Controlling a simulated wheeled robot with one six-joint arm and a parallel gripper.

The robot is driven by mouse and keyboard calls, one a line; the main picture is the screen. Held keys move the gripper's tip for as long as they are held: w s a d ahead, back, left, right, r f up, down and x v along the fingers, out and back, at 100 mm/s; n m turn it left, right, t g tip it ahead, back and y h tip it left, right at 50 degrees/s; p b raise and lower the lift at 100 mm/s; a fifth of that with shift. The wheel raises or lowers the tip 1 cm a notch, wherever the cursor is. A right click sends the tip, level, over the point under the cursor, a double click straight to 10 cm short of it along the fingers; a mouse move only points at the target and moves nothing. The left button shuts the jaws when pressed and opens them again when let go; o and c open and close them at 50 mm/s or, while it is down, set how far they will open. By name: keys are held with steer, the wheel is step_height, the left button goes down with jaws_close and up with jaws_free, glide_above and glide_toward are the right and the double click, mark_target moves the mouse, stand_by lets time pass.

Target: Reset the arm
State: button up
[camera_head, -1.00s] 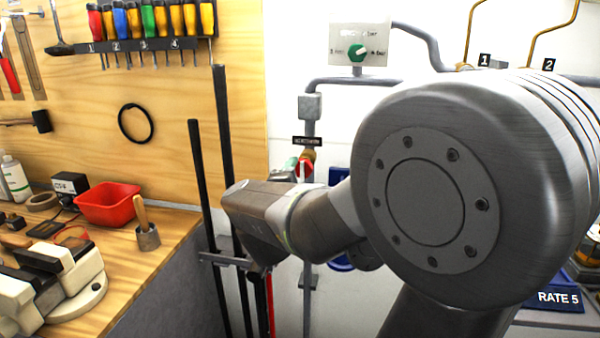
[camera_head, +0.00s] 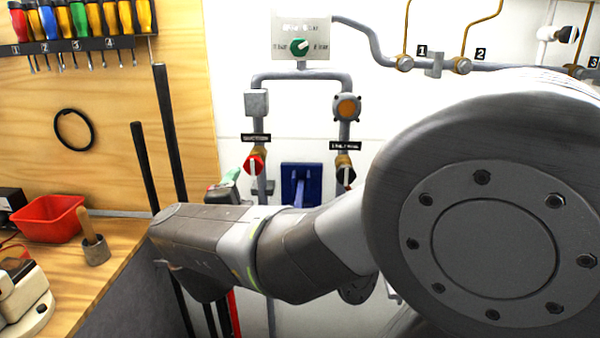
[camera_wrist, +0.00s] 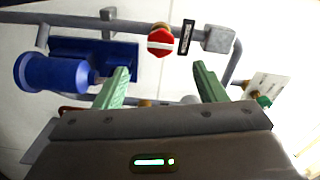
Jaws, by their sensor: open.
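My arm fills the right and middle of the head view, with a large round grey joint close to the camera. Its wrist reaches left, in front of the wall pipes. My gripper (camera_wrist: 161,72) shows two green fingers spread apart in the wrist view, with nothing held between them. In the head view only a bit of green finger shows behind the wrist. A red valve handle (camera_head: 253,162) is on a pipe near it; it also shows beyond the fingers in the wrist view (camera_wrist: 160,41).
A blue wall fixture (camera_head: 301,183) is just right of the valve. A wooden bench at left carries a red bin (camera_head: 49,219) and a mallet (camera_head: 95,242). Dark upright bars (camera_head: 170,135) stand beside the bench.

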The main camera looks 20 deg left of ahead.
mark_target(251, 168)
steer(key=x, duration=1.3)
steer(key=shift+w, duration=0.3)
steer(key=shift+s, duration=0.1)
